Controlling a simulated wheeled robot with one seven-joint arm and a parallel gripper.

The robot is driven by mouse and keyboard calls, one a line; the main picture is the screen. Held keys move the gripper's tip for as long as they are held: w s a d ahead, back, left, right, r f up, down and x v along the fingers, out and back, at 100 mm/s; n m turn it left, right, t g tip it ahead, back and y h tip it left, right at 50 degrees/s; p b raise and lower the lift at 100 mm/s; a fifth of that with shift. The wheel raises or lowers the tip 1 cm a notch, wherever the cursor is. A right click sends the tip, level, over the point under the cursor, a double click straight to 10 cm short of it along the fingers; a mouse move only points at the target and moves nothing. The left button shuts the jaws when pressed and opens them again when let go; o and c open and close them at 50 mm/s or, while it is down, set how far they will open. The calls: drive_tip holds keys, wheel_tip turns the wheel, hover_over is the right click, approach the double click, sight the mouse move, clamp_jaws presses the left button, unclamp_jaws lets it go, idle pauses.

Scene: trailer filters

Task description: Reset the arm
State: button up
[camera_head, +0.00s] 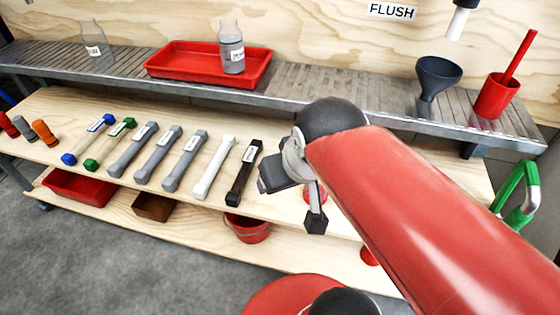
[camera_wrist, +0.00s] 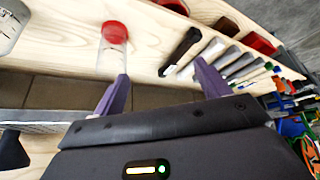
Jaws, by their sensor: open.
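My gripper (camera_wrist: 160,69) is open, with two purple fingers apart and nothing held between them. In the wrist view a clear tube with a red cap (camera_wrist: 114,32) lies beyond the left finger. A black filter (camera_wrist: 180,50) and a white filter (camera_wrist: 207,52) lie further right. In the head view my red arm reaches in from the lower right, and its dark wrist is over the wooden bench (camera_head: 110,165), right of the black filter (camera_head: 243,172). The fingers cannot be made out clearly there.
Several capped filters, including a white one (camera_head: 214,167), lie in a row on the bench. A metal shelf (camera_head: 310,85) behind holds a red tray (camera_head: 180,68), bottles, a dark funnel (camera_head: 437,75) and a red cup (camera_head: 496,98). A red bucket (camera_head: 247,230) is on the lower shelf.

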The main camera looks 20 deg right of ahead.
drive_tip(key=shift+p+v, duration=1.15)
drive_tip(key=shift+p, duration=0.3)
